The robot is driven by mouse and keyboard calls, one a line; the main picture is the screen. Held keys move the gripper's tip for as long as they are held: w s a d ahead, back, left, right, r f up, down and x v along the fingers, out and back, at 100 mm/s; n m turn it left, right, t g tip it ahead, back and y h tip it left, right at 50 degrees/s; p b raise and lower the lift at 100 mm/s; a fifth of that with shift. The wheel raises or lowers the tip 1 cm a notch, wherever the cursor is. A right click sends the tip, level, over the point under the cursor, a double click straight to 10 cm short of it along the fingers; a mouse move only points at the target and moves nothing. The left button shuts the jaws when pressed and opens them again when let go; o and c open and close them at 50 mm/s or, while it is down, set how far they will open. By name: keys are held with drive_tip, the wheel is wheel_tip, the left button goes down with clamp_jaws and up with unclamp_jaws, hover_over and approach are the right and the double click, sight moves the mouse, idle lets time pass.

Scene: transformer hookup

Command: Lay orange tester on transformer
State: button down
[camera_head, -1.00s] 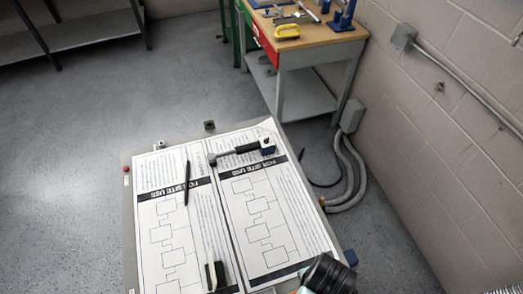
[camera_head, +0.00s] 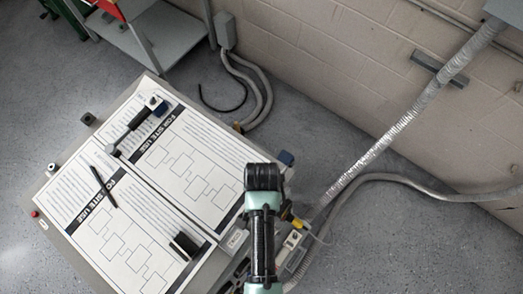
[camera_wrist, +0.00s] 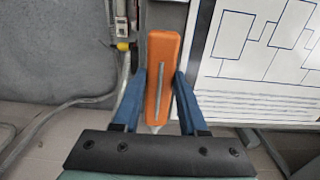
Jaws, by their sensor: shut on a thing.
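My gripper (camera_wrist: 160,82) is shut on the orange tester (camera_wrist: 163,65). The tester is a long orange bar with a grey strip along it, held between the two blue fingers in the wrist view. The tester and fingers are hidden in the head view, where my arm shows at the lower middle. A grey cabinet, apparently the transformer (camera_head: 64,241), has printed sheets over its top; its sheet also shows at the right in the wrist view. The tester appears beside that sheet's edge; I cannot tell whether it touches anything.
A black pen (camera_head: 103,187), a black-handled tool (camera_head: 135,125) and a dark block (camera_head: 184,246) lie on the sheets. A yellow fitting (camera_head: 298,223) and grey conduits (camera_head: 375,150) are right of my arm. Bare sheet lies left of it.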

drive_tip(key=shift+w+f, duration=0.1)
drive_tip(key=shift+f, duration=1.55)
drive_tip(key=shift+c, duration=2.2)
unclamp_jaws()
